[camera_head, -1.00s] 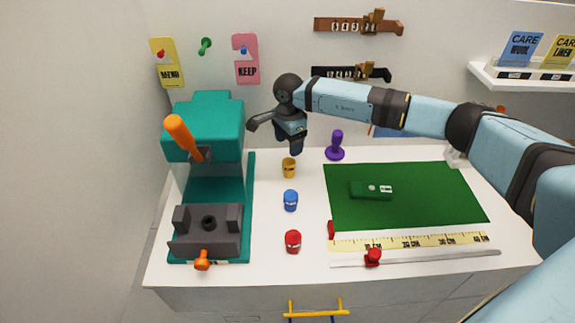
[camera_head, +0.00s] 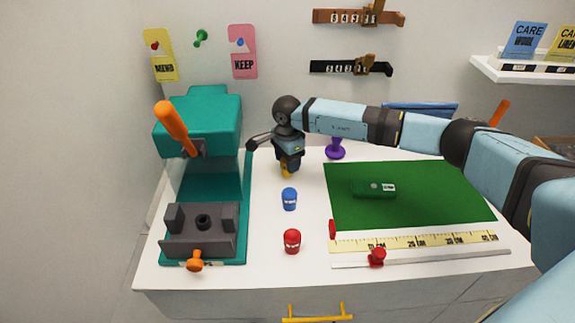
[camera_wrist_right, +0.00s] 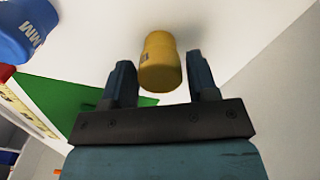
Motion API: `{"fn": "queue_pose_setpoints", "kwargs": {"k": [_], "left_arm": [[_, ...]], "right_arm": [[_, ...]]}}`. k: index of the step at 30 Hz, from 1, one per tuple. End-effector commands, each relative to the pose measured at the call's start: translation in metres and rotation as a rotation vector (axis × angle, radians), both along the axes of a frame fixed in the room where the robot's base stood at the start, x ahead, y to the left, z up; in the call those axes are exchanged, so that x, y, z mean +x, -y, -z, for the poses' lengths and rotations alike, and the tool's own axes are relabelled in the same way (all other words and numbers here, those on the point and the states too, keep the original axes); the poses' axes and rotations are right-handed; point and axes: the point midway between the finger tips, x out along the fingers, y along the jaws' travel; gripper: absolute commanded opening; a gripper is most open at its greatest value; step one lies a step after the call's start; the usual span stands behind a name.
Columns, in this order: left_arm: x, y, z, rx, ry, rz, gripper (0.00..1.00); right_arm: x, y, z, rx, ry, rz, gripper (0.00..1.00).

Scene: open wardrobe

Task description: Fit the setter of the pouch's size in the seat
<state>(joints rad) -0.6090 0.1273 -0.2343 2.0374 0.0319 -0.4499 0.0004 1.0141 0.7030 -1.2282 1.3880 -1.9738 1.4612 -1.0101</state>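The yellow setter (camera_head: 286,171) stands on the white worktop, partly hidden behind my right gripper (camera_head: 289,166). In the right wrist view the yellow setter (camera_wrist_right: 160,62) sits between the tips of my right gripper (camera_wrist_right: 162,80), which is open, with a gap at each side. The blue setter (camera_head: 289,199) and red setter (camera_head: 291,241) stand nearer the front. The teal press (camera_head: 210,110) at left has a dark grey block with a round seat (camera_head: 203,221), which looks empty. The green pouch (camera_head: 373,188) lies on the green mat (camera_head: 450,190). My left gripper is out of view.
A yellow ruler (camera_head: 410,241) and a rail with a red slider (camera_head: 377,257) lie along the front. A purple-handled stamp (camera_head: 335,149) stands behind the mat. The press's orange lever (camera_head: 175,127) sticks up. Tags and two sliding gauges hang on the wall.

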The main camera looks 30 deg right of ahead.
Motion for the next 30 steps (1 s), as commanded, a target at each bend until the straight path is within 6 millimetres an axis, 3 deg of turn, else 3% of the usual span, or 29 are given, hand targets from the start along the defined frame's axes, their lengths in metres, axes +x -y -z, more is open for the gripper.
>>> {"fn": "queue_pose_setpoints", "kwargs": {"k": [1,6,7,10,30], "left_arm": [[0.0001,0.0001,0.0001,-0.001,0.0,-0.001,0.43],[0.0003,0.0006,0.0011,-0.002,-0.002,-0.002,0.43],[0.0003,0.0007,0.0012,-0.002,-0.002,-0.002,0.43],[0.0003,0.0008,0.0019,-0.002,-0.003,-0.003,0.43],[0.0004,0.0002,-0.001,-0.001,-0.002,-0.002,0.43]], "right_arm": [[-0.0001,0.0,0.0,0.0,0.0,0.0,0.42],[-0.0001,0.0,0.0001,0.0,0.0,0.0,0.04],[0.0,-0.0001,-0.0001,0.0,0.0,0.0,0.34],[0.0,0.0,-0.0001,0.0,0.0,0.0,0.13],[0.0,-0.0001,-0.0081,0.0,0.0,0.0,0.13]]}}
